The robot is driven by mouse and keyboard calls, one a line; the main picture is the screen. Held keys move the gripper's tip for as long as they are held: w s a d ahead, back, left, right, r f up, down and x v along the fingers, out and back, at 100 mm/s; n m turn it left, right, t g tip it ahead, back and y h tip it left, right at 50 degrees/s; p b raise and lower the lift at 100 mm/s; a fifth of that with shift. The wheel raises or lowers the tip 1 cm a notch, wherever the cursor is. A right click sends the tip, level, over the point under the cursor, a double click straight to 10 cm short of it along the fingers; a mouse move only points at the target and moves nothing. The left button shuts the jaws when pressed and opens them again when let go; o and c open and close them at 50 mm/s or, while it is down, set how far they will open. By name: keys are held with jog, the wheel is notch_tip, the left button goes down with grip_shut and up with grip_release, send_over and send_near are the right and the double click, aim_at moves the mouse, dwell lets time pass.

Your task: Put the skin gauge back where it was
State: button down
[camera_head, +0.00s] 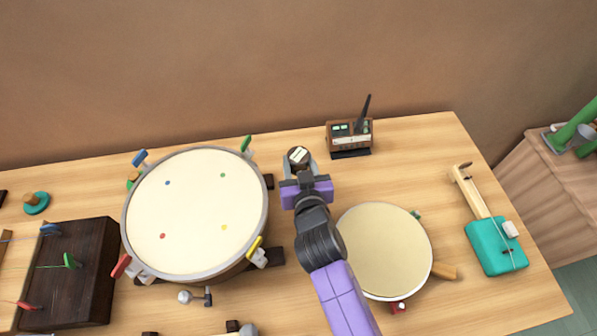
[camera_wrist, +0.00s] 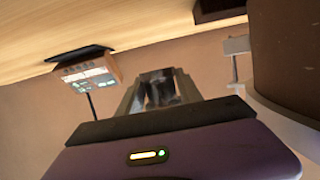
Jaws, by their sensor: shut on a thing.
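A small dark round object with a pale face, likely the skin gauge (camera_head: 298,153), is at the end of my gripper (camera_head: 299,163) in the head view. My gripper is shut on it, behind the right side of the large drum (camera_head: 195,213). In the wrist view, my gripper's grey fingers (camera_wrist: 158,90) close around something dark whose details are blurred. I cannot tell whether the gauge touches the table. Its lower part is hidden by my gripper.
A brown radio-like box with a black antenna (camera_head: 349,136) stands right of my gripper, and it shows in the wrist view (camera_wrist: 97,74). A smaller round drum (camera_head: 385,250) is beside my arm. A teal stringed instrument (camera_head: 494,246) lies far right. Table between box and stringed instrument is clear.

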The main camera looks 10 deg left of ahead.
jog(key=shift+f+b, duration=0.35)
jog(key=shift+f, duration=1.7)
jog(key=shift+f+b, duration=0.4)
jog(key=shift+b, duration=0.05)
